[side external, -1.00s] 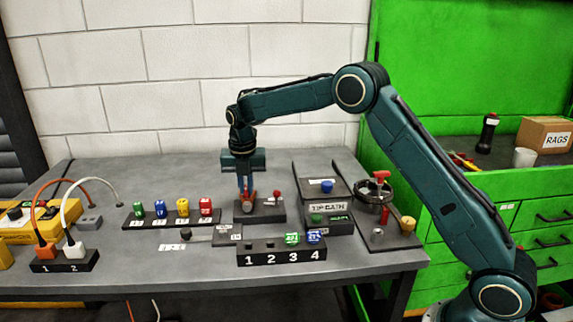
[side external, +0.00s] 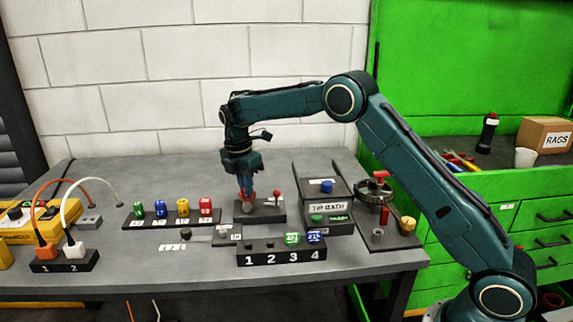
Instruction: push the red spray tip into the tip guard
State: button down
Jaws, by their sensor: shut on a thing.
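My gripper (side external: 245,187) points down over a dark block (side external: 270,216) near the middle of the bench. It is shut on a small red piece (side external: 250,194) at the block's left part. The fingers and the small scale hide where this piece ends and the tip guard begins, so I cannot tell how deep it sits. A red knob (side external: 277,193) stands on the same block, right of the gripper. A separate red piece (side external: 206,207) stands at the right end of a rack (side external: 170,221), beside yellow, blue and green ones.
A numbered black block (side external: 282,258) stands in front, with green and blue pieces at 3 and 4. A dark box (side external: 322,186) and a handwheel (side external: 374,190) stand to the right. Cables and a yellow unit (side external: 17,222) are at the left.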

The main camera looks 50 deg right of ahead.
jog(key=shift+s+f, duration=0.1)
jog(key=m, duration=0.4)
jog(key=shift+g, duration=0.3)
jog(key=m, duration=0.4)
jog(key=shift+m+y, duration=0.3)
jog(key=shift+m, duration=0.3)
jog(key=shift+f+m+g, duration=0.1)
jog(key=shift+m+g, duration=0.2)
jog(key=shift+m, duration=1.2)
jog(key=shift+s+m+y, duration=0.1)
jog(key=shift+m+y, duration=0.2)
jog(key=shift+m, duration=1.8)
jog(key=shift+f+m, duration=0.1)
jog(key=shift+m, duration=0.8)
jog(key=shift+a+m, duration=0.1)
jog(key=shift+m, duration=0.2)
